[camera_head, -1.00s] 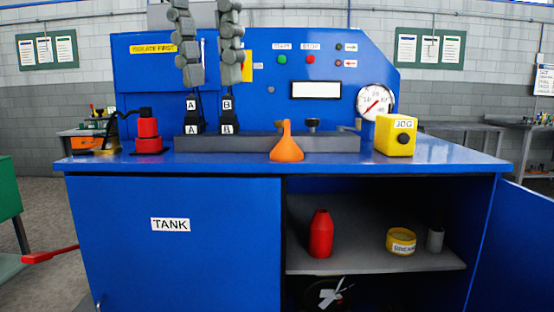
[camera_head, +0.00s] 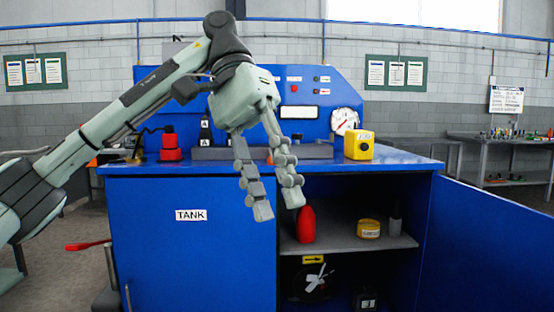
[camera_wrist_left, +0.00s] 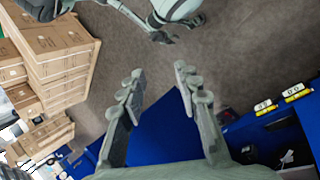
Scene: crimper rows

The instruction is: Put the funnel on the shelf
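The orange funnel (camera_head: 270,158) stands on the blue bench top (camera_head: 400,163); only a sliver shows behind my left gripper. My left gripper (camera_head: 278,209) is open and empty, fingers pointing down in front of the bench's front edge. In the left wrist view, its two fingers (camera_wrist_left: 160,95) are spread with nothing between them. The grey shelf (camera_head: 345,243) is inside the open cabinet below the bench top, and holds a red bottle (camera_head: 306,224), a yellow tin (camera_head: 369,229) and a grey cylinder (camera_head: 395,226). Another arm part shows at the top of the wrist view; its gripper is unclear.
The blue cabinet door (camera_head: 490,240) stands open at the right. The closed TANK door (camera_head: 190,260) is at the left. A yellow JOG box (camera_head: 359,146) and a red device (camera_head: 170,148) stand on the bench top.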

